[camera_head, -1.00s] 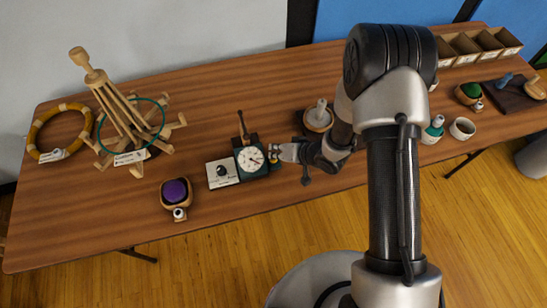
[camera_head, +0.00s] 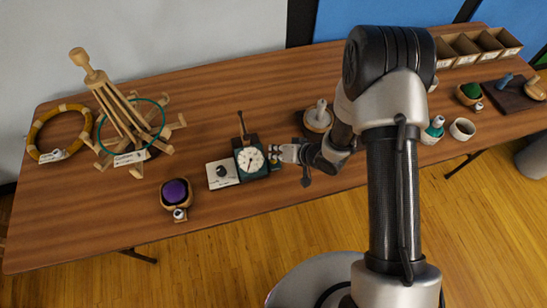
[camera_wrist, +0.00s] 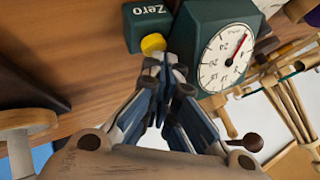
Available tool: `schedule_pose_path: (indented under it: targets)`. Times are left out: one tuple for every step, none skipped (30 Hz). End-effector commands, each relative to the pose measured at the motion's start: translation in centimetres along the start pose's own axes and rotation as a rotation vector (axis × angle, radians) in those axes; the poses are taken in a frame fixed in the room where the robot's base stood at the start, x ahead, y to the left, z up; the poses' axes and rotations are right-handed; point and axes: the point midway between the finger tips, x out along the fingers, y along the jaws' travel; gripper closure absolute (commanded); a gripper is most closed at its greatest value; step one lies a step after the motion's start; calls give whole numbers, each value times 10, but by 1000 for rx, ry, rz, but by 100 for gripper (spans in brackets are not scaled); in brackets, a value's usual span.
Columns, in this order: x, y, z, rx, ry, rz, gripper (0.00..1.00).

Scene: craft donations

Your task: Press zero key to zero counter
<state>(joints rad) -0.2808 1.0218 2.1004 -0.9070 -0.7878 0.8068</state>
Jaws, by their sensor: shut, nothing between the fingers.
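The counter (camera_head: 249,160) is a dark green box with a white round dial, standing near the table's front edge. In the wrist view its dial (camera_wrist: 225,60) has numbers and a red hand. A small green block labelled "Zero" (camera_wrist: 147,22) adjoins it, with a round yellow key (camera_wrist: 153,43) on its side facing my gripper. My gripper (camera_head: 279,153) is shut and empty, just right of the counter. In the wrist view its fingertips (camera_wrist: 166,66) are at the yellow key and overlap its lower edge. I cannot tell whether they touch it.
A card with a black knob (camera_head: 222,173) lies left of the counter. A purple pincushion-like item (camera_head: 176,191) is farther left. A wooden yarn swift (camera_head: 125,125) and yellow ring (camera_head: 58,133) stand at the far left. A round dark-based item (camera_head: 318,117) is behind my gripper.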

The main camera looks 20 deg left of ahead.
Motion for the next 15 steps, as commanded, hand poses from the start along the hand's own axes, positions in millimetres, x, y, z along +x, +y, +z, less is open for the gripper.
schedule_pose_path:
  targets:
    - [-4,-3,-2,0,0,0,100]
    - [-5,-4,-3,0,0,0,100]
    - [-7,-5,-5,0,0,0,100]
    - [-8,-6,-6,0,0,0,100]
    - [-9,-6,-6,0,0,0,100]
    - [-10,-7,-7,0,0,0,100]
    - [-10,-7,-7,0,0,0,100]
    - [-10,-7,-7,0,0,0,100]
    - [-10,-7,-7,0,0,0,100]
    - [-10,-7,-7,0,0,0,100]
    - [-9,-7,-7,0,0,0,100]
    - [-9,-7,-6,0,0,0,100]
    - [-9,-7,-6,0,0,0,100]
    - [-9,-7,-6,0,0,0,100]
    - [-9,-7,-7,0,0,0,100]
